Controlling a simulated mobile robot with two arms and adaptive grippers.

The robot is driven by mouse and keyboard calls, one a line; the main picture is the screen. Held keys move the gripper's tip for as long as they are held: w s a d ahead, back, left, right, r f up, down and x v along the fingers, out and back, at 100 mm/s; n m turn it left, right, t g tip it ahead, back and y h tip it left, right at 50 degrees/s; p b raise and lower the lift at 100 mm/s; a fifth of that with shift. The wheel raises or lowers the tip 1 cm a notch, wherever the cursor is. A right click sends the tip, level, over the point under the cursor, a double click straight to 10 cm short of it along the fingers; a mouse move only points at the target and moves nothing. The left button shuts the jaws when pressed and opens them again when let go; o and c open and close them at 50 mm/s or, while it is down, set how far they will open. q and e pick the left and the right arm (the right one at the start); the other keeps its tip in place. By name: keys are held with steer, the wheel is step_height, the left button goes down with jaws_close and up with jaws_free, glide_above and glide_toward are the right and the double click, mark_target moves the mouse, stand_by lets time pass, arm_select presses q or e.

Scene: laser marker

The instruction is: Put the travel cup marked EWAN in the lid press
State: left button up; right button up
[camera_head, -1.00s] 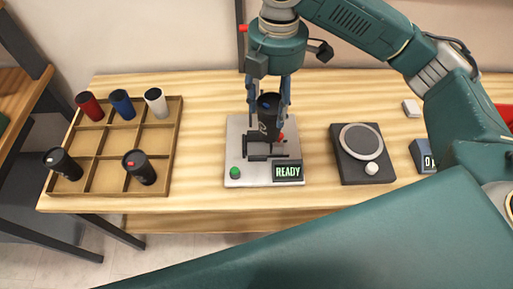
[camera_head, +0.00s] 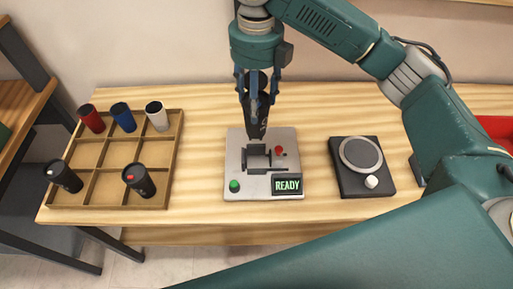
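My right gripper (camera_head: 257,101) is shut on a black cup (camera_head: 257,128), above the back edge of a grey machine. A pale mark shows on the cup, too small to read. The machine (camera_head: 236,160) has a READY display (camera_head: 287,185), a green button (camera_head: 234,185), a red knob (camera_head: 279,150) and an empty dark cradle (camera_head: 258,158). No label shows whether this is the lid press. A dark unit with a round grey disc (camera_head: 361,154) and a white knob (camera_head: 372,181) stands to its right. My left gripper is out of view.
A wooden rack (camera_head: 117,205) at the left holds a red cup (camera_head: 91,118), a blue cup (camera_head: 123,117), a white cup (camera_head: 157,115) and two black cups (camera_head: 63,176) (camera_head: 138,180). Bare table lies between rack and machine. My teal arm link crosses the lower right.

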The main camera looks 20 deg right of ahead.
mark_target(257, 131)
step_height(257, 131, down, 12)
steer(key=shift+r+p, duration=0.1)
steer(key=shift+p, duration=0.8)
step_height(257, 131, down, 4)
steer(key=shift+f+p, duration=0.15)
steer(key=shift+p, duration=0.2)
steer(key=shift+f, duration=0.1)
steer(key=o, duration=0.7)
steer(key=shift+o, duration=0.2)
step_height(257, 131, up, 12)
steer(key=b, duration=0.2)
steer(key=shift+b, duration=0.4)
